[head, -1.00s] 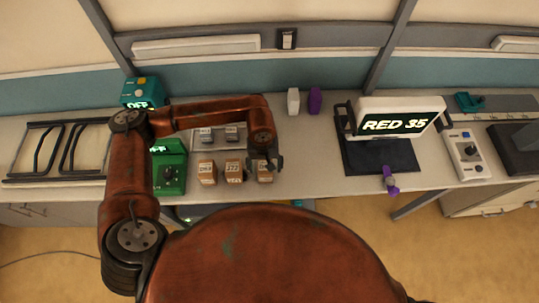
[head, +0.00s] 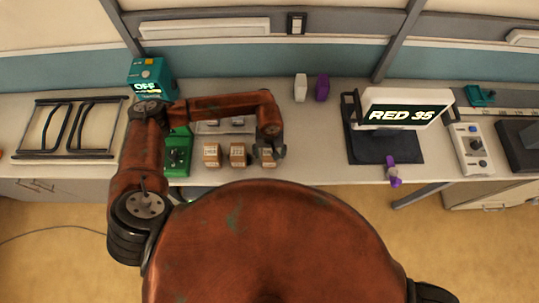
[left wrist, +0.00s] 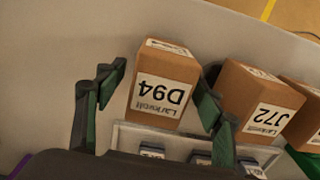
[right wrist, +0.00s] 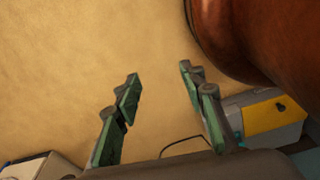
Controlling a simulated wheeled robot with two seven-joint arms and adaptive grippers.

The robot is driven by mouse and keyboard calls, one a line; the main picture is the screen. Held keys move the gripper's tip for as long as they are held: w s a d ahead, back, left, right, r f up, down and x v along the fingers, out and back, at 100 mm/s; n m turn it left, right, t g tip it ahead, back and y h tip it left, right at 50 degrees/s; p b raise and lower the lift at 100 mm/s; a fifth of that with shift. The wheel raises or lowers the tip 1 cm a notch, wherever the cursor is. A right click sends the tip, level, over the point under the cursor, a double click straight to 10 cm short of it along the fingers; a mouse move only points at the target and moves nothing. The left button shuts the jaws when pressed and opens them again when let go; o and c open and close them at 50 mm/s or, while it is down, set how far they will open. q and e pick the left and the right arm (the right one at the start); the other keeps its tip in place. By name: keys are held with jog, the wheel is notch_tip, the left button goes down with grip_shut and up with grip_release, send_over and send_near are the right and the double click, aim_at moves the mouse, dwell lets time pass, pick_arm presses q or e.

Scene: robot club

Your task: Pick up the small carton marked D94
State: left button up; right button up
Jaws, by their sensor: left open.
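The small carton marked D94 (left wrist: 162,88) is a brown box with a white label, upside down in the left wrist view. It stands on the bench between the open fingers of my left gripper (left wrist: 155,98), with a gap on the left finger's side and the right finger close to it. In the head view the left gripper (head: 268,152) hides most of this carton (head: 268,163). My right gripper (right wrist: 165,95) is open and empty, with floor behind it.
A carton marked J72 (left wrist: 262,103) stands just beside the right finger, with another carton (left wrist: 308,108) beyond. Small grey boxes (head: 238,121) sit behind the cartons. A green device (head: 177,152) is to their left. The bench right of my left gripper is clear up to a dark mat (head: 400,150).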

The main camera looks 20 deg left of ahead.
pick_arm(q)
jog(key=c, duration=1.4)
pick_arm(e)
jog(key=shift+s, duration=0.75)
pick_arm(q)
jog(key=shift+r, duration=0.1)
pick_arm(e)
jog(key=shift+d+f, duration=0.1)
